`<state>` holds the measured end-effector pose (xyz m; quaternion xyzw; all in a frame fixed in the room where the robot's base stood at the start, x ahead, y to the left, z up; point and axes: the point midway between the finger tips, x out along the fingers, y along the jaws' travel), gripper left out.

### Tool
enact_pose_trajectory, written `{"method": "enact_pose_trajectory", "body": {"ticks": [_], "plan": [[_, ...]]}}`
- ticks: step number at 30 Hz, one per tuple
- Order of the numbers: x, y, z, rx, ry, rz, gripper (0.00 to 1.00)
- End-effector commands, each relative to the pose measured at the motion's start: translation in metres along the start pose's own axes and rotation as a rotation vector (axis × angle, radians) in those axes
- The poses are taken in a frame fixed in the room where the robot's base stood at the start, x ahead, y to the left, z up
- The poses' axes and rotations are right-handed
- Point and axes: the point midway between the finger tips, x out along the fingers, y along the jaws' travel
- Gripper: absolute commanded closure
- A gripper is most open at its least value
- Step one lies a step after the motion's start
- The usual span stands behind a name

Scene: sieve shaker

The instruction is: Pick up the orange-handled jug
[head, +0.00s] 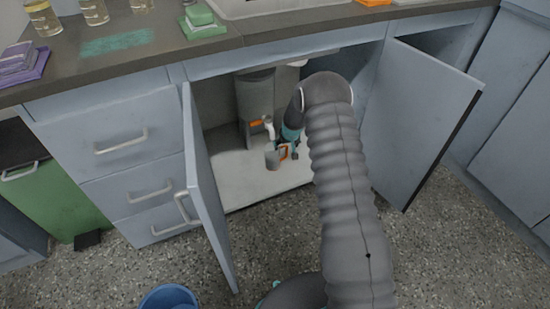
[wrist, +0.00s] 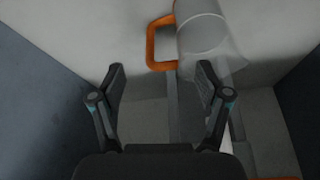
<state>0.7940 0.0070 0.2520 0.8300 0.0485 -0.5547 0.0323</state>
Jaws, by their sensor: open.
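The grey jug (head: 272,159) with its orange handle (head: 284,152) stands on the white floor of the open cabinet, below a tap. In the wrist view the jug body (wrist: 203,36) is at the top, right of centre, and its orange handle (wrist: 151,46) faces left. My gripper (wrist: 160,75) is open and empty. The handle lies just beyond the fingertips, between their lines, and the jug body is ahead of the right finger. In the head view my gripper (head: 291,152) is right beside the handle, partly hidden by my arm.
A grey tank (head: 255,97) with a white tap (head: 269,128) and an orange label stands behind the jug. The left door (head: 206,195) and right door (head: 415,115) are open on both sides of my arm. A blue bucket (head: 168,297) stands on the speckled floor.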

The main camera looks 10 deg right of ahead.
Motion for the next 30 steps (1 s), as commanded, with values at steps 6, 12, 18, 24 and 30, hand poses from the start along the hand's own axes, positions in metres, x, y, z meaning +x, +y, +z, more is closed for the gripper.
{"method": "enact_pose_trajectory", "body": {"ticks": [6, 12, 18, 24, 30], "plan": [[0.012, -0.001, 0.0, -0.001, -0.001, 0.0, 0.24], [0.039, -0.003, -0.002, -0.002, -0.001, 0.0, 0.24], [0.055, -0.002, -0.002, -0.001, -0.001, 0.0, 0.24], [0.056, -0.002, -0.002, 0.0, 0.0, 0.0, 0.24], [0.056, -0.002, -0.002, 0.0, 0.0, 0.0, 0.59]]}}
